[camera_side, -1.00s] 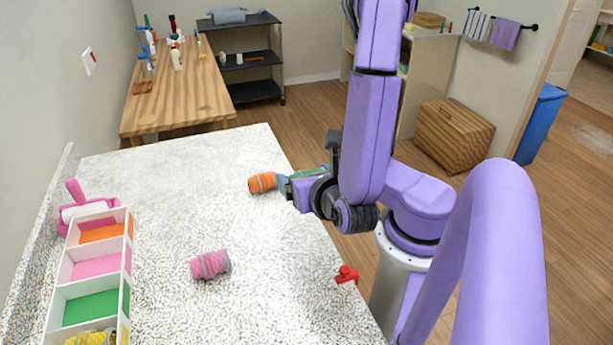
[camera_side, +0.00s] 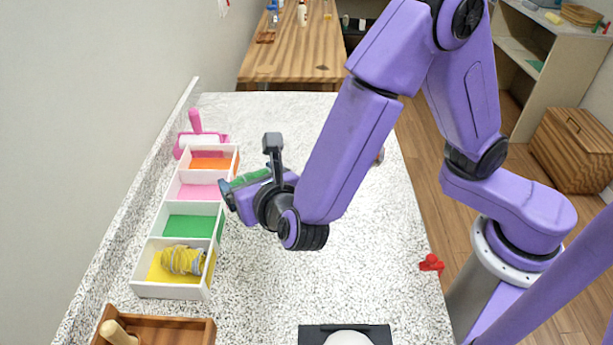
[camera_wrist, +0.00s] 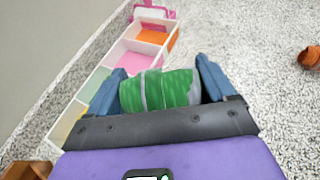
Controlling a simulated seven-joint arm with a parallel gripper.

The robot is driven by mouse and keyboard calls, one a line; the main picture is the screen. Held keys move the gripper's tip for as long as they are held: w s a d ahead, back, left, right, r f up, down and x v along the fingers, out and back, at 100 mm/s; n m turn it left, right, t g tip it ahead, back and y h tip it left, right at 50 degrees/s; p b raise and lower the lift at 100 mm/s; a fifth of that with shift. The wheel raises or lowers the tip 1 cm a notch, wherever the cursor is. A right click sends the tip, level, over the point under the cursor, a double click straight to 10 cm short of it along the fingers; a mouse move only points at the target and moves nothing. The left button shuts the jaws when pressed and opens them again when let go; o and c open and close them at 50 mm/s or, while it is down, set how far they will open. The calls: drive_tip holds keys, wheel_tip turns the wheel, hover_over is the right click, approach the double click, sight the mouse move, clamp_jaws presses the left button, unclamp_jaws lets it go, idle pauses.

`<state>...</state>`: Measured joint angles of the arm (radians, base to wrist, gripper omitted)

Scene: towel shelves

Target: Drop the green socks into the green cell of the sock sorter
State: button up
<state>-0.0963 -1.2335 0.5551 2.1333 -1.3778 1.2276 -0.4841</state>
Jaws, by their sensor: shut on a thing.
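The green socks (camera_side: 250,178), a rolled bundle with grey bands, are held between the fingers of my gripper (camera_side: 236,192). In the wrist view the green socks (camera_wrist: 165,90) lie across between two blue fingers. The white sock sorter (camera_side: 207,292) has orange, pink, green and yellow cells from far to near. The green cell (camera_side: 189,226) is empty. Yellow socks (camera_side: 183,260) lie in the yellow cell (camera_side: 157,270). My gripper is raised at the sorter's right side, close to the pink cell (camera_side: 198,192) and green cell. In the wrist view it hides part of the sorter (camera_wrist: 118,50).
A pink-handled item (camera_side: 196,130) stands beyond the sorter. A wooden tray (camera_side: 196,330) is at the near left, with a black and white object (camera_side: 347,336) to its right. A red object (camera_side: 432,263) is at the right edge. Orange socks (camera_wrist: 309,57) lie on the speckled counter.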

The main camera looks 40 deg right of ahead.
drive_tip(key=w+a+r+n+y, duration=0.3)
drive_tip(key=w+a+y, duration=0.1)
drive_tip(key=w+a, duration=0.5)
wheel_tip(320, 180, down, 6)
drive_tip(key=w, duration=0.1)
drive_tip(key=shift+d, duration=0.35)
drive_tip(key=o, duration=0.9)
drive_tip(key=shift+c, duration=0.2)
drive_tip(key=v, duration=1.7)
drive_tip(key=shift+s+a+f, duration=0.15)
drive_tip(key=shift+s+a, duration=0.05)
drive_tip(key=shift+s, duration=0.05)
